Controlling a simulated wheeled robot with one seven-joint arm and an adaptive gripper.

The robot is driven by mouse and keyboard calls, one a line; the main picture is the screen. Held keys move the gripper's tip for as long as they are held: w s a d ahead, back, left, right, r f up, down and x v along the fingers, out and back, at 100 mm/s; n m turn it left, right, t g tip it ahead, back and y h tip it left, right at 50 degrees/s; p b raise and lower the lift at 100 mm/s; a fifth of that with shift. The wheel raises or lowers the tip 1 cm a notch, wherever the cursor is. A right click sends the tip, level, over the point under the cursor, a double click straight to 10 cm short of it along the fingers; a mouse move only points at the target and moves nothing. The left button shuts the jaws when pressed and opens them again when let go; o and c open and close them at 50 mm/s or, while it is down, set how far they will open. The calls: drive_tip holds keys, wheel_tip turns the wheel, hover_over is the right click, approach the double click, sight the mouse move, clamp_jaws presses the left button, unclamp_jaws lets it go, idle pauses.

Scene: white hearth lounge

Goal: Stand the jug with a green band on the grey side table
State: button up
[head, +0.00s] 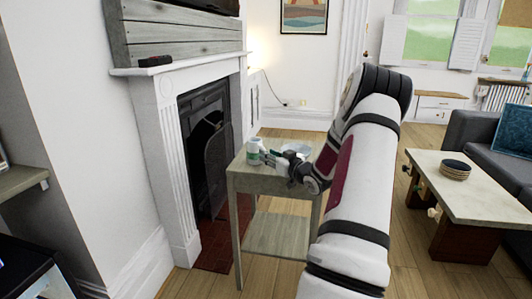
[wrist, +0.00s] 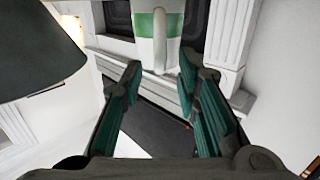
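The white jug with a green band (head: 254,151) appears upright on the far left part of the grey side table (head: 246,183). In the wrist view, which looks upside down, the jug (wrist: 146,27) is cut off by the top edge. My gripper (head: 272,157) reaches in low over the table from the right.
A pale bowl (head: 296,149) stands on the table right of the jug, close to my gripper. A dark rounded thing (wrist: 38,50) fills the wrist view's upper left. The fireplace (head: 205,150) is left of the table; a coffee table (head: 480,190) is far right.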

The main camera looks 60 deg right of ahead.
drive_tip(key=p+v, duration=0.2)
drive_tip(key=v, duration=0.7)
drive_tip(key=w+a+r+n+g, duration=0.2)
drive_tip(key=w+a+r+g, duration=0.3)
drive_tip(key=w+a, duration=0.35)
drive_tip(key=s+a+r+g, duration=0.2)
drive_tip(key=a, duration=0.6)
drive_tip(key=s+a+r+g, duration=0.1)
drive_tip(key=a+r+g, duration=0.15)
drive_tip(key=a, duration=0.45)
drive_tip(key=s+a+r+n+g+y, duration=0.1)
drive_tip(key=s+a+g+y, duration=0.5)
drive_tip(key=s+a, duration=2.1)
drive_tip(key=shift+s+a+n, duration=0.4)
drive_tip(key=shift+s+n, duration=0.1)
drive_tip(key=shift+s, duration=0.05)
